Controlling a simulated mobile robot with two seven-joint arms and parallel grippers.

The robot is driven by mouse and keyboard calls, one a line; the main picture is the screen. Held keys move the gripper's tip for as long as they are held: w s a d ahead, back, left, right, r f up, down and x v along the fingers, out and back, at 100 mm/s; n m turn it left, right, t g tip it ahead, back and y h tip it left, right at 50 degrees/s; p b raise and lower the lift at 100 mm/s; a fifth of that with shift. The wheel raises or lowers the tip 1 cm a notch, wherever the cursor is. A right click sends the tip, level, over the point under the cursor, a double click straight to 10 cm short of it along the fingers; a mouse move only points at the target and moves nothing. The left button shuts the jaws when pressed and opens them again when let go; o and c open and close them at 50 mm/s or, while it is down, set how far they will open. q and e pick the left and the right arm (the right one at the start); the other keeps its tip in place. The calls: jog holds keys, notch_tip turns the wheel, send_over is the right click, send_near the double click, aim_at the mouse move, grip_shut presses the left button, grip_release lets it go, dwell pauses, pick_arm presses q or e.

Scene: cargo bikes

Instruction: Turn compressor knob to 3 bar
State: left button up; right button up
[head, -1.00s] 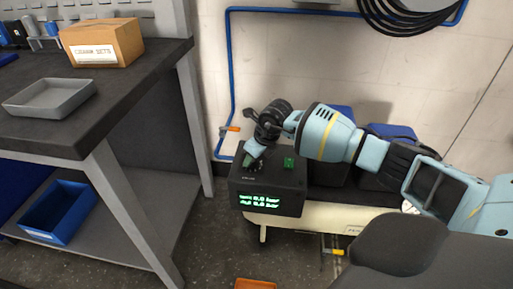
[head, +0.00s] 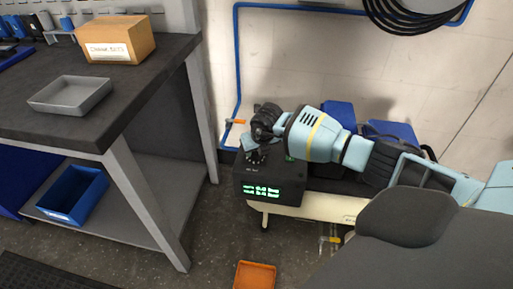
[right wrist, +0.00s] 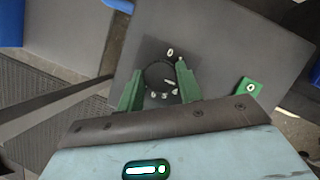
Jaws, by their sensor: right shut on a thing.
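The compressor has a black control box (head: 245,185) on top of a cream tank (head: 315,207). Its front display (head: 262,191) shows two green lines, too small to read surely. In the right wrist view the round black knob (right wrist: 158,76) sits on the dark panel with white numbers around it and a light pointer mark towards the lower right. My right gripper (head: 256,157) is over the box top. Its green fingers (right wrist: 160,86) are shut on the knob from both sides. In the head view the gripper largely hides the knob. My left gripper is not in view.
A green switch (right wrist: 250,88) is beside the knob on the panel. A workbench (head: 120,105) with a grey tray (head: 70,108) and a cardboard box (head: 115,45) stands at left. A blue pipe (head: 237,70) with an orange-handled valve runs behind. An orange tray (head: 255,285) lies on the floor.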

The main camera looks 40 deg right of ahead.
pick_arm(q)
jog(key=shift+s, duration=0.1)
pick_arm(e)
jog(key=o, duration=1)
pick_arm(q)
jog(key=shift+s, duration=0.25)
pick_arm(e)
jog(key=p+v, duration=0.2)
jog(key=v, duration=0.4)
jog(key=shift+s+r, duration=0.1)
jog(key=shift+r, duration=0.25)
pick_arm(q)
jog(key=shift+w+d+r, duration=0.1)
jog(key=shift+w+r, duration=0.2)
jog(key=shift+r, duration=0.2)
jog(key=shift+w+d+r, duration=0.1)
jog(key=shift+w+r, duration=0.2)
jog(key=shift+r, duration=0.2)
pick_arm(e)
jog(key=shift+s+a+r, duration=0.1)
jog(key=shift+s+r, duration=0.15)
jog(key=shift+r, duration=0.2)
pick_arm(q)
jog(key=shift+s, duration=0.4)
